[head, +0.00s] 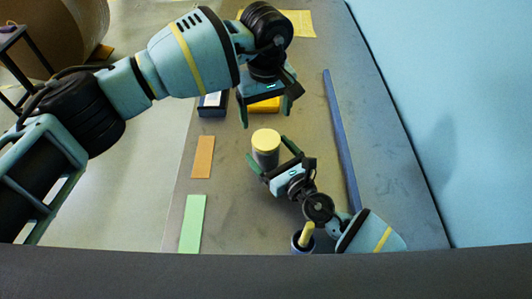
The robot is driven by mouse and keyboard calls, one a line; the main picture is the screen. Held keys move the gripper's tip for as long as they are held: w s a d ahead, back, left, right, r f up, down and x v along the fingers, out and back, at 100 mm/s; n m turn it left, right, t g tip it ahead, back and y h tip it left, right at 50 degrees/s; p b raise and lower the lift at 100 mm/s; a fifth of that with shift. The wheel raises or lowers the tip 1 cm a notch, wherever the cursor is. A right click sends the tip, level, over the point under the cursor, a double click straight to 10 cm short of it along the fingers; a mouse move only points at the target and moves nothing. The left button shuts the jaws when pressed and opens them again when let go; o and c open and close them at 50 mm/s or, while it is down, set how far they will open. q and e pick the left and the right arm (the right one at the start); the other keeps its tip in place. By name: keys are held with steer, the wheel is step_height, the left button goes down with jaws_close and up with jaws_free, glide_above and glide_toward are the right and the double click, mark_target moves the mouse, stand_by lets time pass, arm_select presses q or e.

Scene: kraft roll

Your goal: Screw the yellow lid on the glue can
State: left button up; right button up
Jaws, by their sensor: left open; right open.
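The glue can (266,159) stands upright on the table, a grey cylinder. The yellow lid (266,139) sits on its top; I cannot tell whether it is threaded on. My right gripper (269,152) is open, with its fingers on either side of the can; I cannot tell whether they touch it. My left gripper (267,119) is open and empty, pointing down, above and just behind the can.
A yellow object (264,105) lies partly hidden behind my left gripper. A dark blue box (212,103), an orange strip (202,157) and a green strip (192,223) lie at left. A long blue bar (341,140) lies right. A cup with a yellow stick (306,235) stands near the front.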

steer(key=shift+x, duration=2)
